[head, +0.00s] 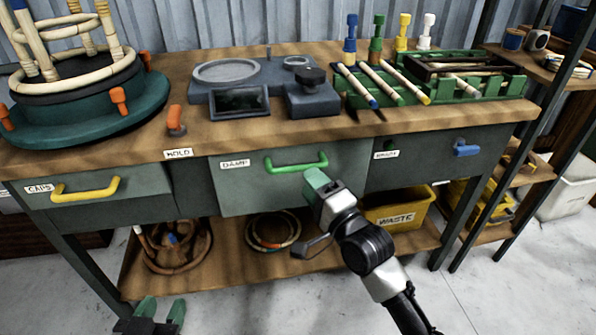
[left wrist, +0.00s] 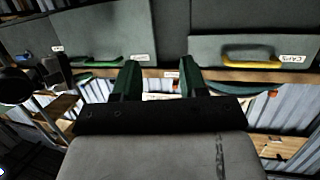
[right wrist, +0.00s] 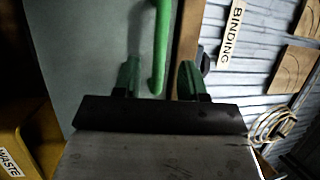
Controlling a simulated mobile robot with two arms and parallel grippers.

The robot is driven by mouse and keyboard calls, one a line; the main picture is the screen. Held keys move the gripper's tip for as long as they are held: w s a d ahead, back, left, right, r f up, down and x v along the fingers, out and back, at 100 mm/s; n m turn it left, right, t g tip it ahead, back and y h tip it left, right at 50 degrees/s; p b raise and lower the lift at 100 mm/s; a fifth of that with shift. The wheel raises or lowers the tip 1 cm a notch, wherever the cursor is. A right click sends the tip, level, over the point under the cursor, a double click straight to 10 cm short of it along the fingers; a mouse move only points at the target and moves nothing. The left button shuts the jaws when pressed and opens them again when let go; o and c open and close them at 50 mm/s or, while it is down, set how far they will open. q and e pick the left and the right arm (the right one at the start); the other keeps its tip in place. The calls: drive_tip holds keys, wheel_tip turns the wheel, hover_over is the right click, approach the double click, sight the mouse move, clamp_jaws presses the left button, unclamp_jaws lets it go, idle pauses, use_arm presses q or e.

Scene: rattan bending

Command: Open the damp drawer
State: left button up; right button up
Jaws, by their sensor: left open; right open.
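The damp drawer (head: 240,190) is a grey-green front with a DAMP label under the bench top, and it looks shut. Its green bar handle (head: 297,163) runs along the upper part. My right gripper (head: 318,180) is at the right part of this handle. In the right wrist view, the green handle (right wrist: 161,45) lies between the open fingers (right wrist: 158,80); I cannot tell how deep it sits between them. My left gripper (head: 160,312) is open and empty, low at the bottom left. The left wrist view shows its fingers (left wrist: 158,80) apart, with the green handle (left wrist: 95,64) farther off.
The caps drawer (head: 130,205) with a yellow handle (head: 85,190) is at the left. A drawer with a blue handle (head: 466,149) is at the right. A yellow waste bin (head: 400,212) and coiled rattan (head: 273,232) sit on the lower shelf. Tools and a green rack (head: 465,90) stand on the bench.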

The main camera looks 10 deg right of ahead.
sight(298, 168)
drive_tip(key=shift+b+x, duration=0.45)
drive_tip(key=shift+x, duration=2.35)
use_arm(q)
drive_tip(key=r+t, duration=0.2)
drive_tip(key=w+d+r+t+h, duration=0.1)
drive_tip(key=shift+r, duration=0.35)
use_arm(e)
clamp_jaws()
